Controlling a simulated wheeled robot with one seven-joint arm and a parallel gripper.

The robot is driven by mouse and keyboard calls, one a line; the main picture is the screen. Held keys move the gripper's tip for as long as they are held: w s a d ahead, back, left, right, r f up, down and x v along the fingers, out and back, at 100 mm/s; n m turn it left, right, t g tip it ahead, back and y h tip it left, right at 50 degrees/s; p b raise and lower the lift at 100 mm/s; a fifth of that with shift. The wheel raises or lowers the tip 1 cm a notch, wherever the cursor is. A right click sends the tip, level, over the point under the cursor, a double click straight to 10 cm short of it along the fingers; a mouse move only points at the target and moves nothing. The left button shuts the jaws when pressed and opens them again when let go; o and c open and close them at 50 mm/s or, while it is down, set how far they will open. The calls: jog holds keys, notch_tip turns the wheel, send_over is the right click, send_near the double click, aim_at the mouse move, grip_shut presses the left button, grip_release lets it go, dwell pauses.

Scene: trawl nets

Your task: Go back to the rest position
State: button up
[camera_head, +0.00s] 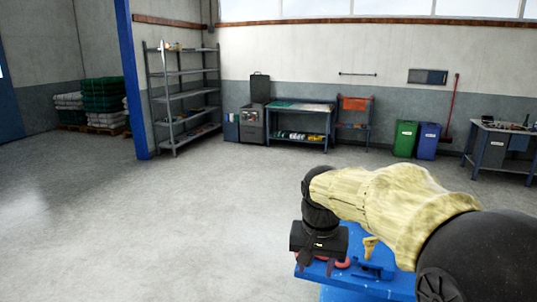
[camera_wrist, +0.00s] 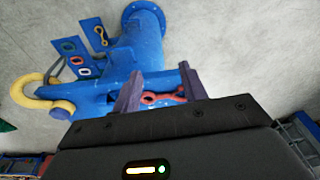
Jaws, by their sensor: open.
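My gripper (camera_head: 332,267) hangs at the end of my arm, low at the right in the head view, over a blue stand. In the wrist view its two dark fingers (camera_wrist: 158,92) are spread apart with nothing held between them. Past the fingertips lies a red link-shaped piece (camera_wrist: 165,98) on the blue stand (camera_wrist: 145,50). Part of red pieces also shows beside the gripper in the head view (camera_head: 343,263). The gap between the fingertips and the red piece is hard to judge.
The blue stand carries a yellow shackle (camera_wrist: 28,88) and small flat panels with rings (camera_wrist: 70,46). Far off stand a grey shelf rack (camera_head: 183,95), a workbench (camera_head: 300,121), green and blue bins (camera_head: 404,138) and another bench (camera_head: 497,148). The floor at left is clear.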

jog(key=s+d+f+n+t, duration=0.1)
jog(key=s+d+f, duration=0.4)
jog(key=s+f, duration=0.7)
notch_tip(320, 180, down, 3)
jog(key=shift+r+n, duration=0.15)
jog(key=shift+n, duration=0.65)
jog(key=shift+w+d, duration=0.1)
jog(key=shift+w, duration=0.05)
jog(key=shift+s, duration=0.2)
jog(key=shift+w, duration=0.1)
